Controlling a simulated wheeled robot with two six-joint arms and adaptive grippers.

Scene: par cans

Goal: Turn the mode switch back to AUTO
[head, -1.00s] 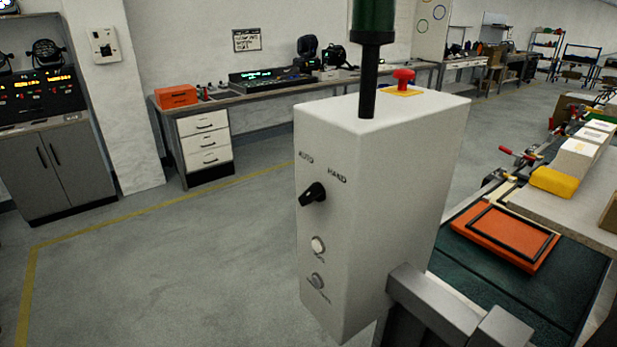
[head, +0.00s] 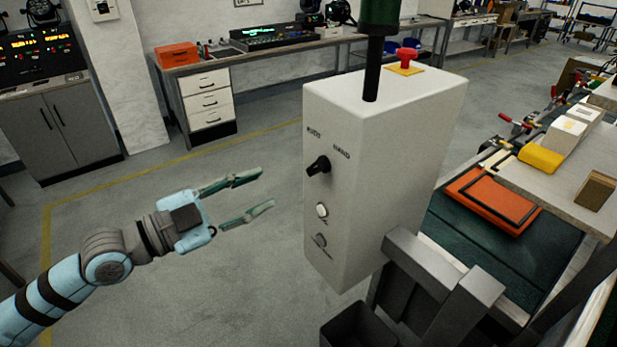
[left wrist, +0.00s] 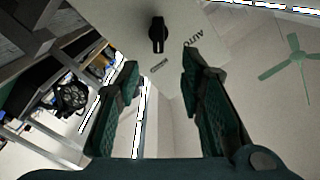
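The black mode switch (head: 318,166) sits on the front face of a white control box (head: 385,140). The labels AUTO, at its upper left, and HAND, at its upper right, are printed above it. The knob's pointer appears to lean toward HAND. My left gripper (head: 255,194) is open and empty, left of the box and apart from it, with its fingers pointing toward the switch side. In the left wrist view the switch (left wrist: 158,33) shows beyond the open fingers, with the AUTO label beside it. My right gripper is not in view.
A red mushroom button (head: 407,56) and a dark pole with a green lamp (head: 379,18) are on top. Floor left is clear.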

